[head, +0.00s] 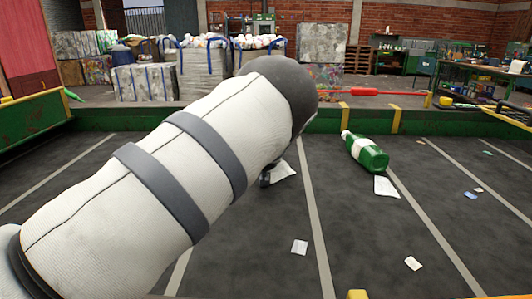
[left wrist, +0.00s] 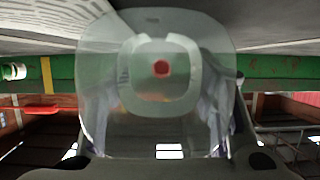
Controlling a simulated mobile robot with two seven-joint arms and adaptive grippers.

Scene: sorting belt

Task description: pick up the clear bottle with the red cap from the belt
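The clear bottle (left wrist: 110,75) is very close in the left wrist view, end-on to the camera. Its red cap (left wrist: 161,68) shows near the middle of that view. My left gripper (left wrist: 160,138) has dark fingers at the bottle's left and right sides. Whether they press on it or only stand beside it, I cannot tell. In the head view my left arm hides the clear bottle, and only a small dark part of the gripper (head: 265,179) shows below the arm. My right gripper is in neither view.
A green bottle (head: 368,155) lies on the dark belt (head: 355,240) to the right of my arm. Paper scraps (head: 299,247) lie around. A green rail (head: 324,121) runs along the far edge, with a long red bar (head: 365,92) above it. Bales stand behind.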

